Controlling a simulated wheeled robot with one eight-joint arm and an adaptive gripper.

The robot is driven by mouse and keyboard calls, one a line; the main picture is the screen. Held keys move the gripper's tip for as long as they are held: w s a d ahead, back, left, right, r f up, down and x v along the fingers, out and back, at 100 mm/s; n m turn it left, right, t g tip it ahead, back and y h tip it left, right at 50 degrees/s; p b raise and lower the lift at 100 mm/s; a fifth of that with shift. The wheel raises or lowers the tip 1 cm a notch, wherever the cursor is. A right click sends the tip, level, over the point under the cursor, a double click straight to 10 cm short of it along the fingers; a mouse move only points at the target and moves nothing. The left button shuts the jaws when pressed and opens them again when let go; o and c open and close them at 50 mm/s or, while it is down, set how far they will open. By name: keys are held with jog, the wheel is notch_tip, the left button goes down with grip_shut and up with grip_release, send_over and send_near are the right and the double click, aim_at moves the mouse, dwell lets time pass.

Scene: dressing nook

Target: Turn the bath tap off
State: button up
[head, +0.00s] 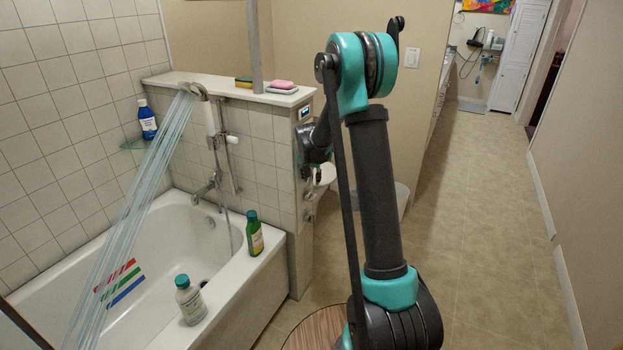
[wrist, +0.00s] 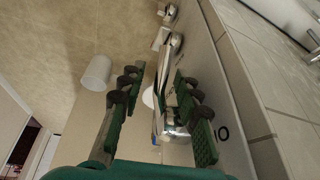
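The chrome bath tap (head: 208,188) sits on the tiled wall above the white bathtub (head: 262,262). Water (head: 130,215) streams from the shower head (head: 194,91) down into the tub. My gripper (wrist: 158,80) is open in the wrist view, with its two green-padded fingers apart. A shiny chrome fitting (wrist: 176,116) shows between the fingers; I cannot tell if they touch it.
A green bottle (head: 254,234) and a white bottle (head: 189,300) stand on the tub rim. A white bin (wrist: 97,72) stands beyond. The floor at right (head: 490,220) is clear.

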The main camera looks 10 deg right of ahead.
jog(key=shift+c, duration=0.4)
grip_shut()
